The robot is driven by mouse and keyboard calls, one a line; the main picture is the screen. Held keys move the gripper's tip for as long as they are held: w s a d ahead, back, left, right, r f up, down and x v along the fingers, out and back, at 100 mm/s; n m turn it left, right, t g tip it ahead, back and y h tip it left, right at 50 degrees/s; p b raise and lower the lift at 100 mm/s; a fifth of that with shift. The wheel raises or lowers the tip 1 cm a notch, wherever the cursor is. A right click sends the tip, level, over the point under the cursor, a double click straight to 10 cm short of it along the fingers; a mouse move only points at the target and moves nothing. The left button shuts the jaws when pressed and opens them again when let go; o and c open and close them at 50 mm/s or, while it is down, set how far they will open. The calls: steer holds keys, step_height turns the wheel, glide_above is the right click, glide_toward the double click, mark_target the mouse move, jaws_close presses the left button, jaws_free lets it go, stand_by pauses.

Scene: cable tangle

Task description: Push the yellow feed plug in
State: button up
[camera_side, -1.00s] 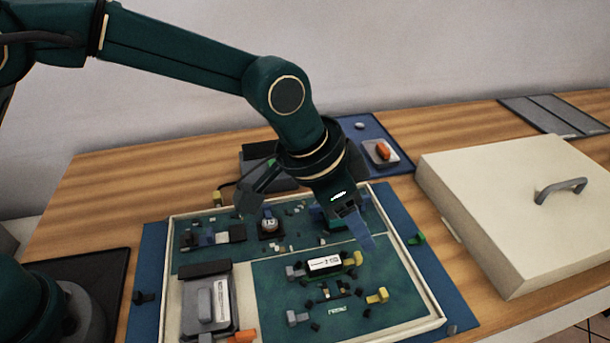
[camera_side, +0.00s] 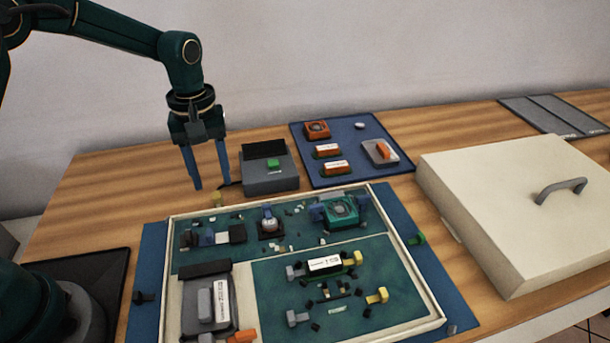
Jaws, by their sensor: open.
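My gripper (camera_side: 211,186) is open and empty, with its blue fingers pointing down beyond the tray's back left edge. A small dull-yellow plug (camera_side: 217,199) sits at the tray's back edge, just below the fingertips in the picture; a dark cable seems to run from it towards the grey box (camera_side: 270,180). I cannot tell how far in it is. Two brighter yellow connectors are on the green board (camera_side: 275,310): one (camera_side: 353,258) beside the white-labelled part (camera_side: 325,264), the other (camera_side: 378,296) nearer the front right.
The cream-rimmed tray (camera_side: 413,266) lies on a blue mat (camera_side: 440,275). A blue pad (camera_side: 345,135) with orange parts (camera_side: 317,130) is behind it. A big cream lid with a handle (camera_side: 520,215) stands at the right. Bare wood lies left of the grey box.

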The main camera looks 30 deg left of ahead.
mark_target(216, 195)
steer(key=shift+f, duration=2.1)
jaws_close()
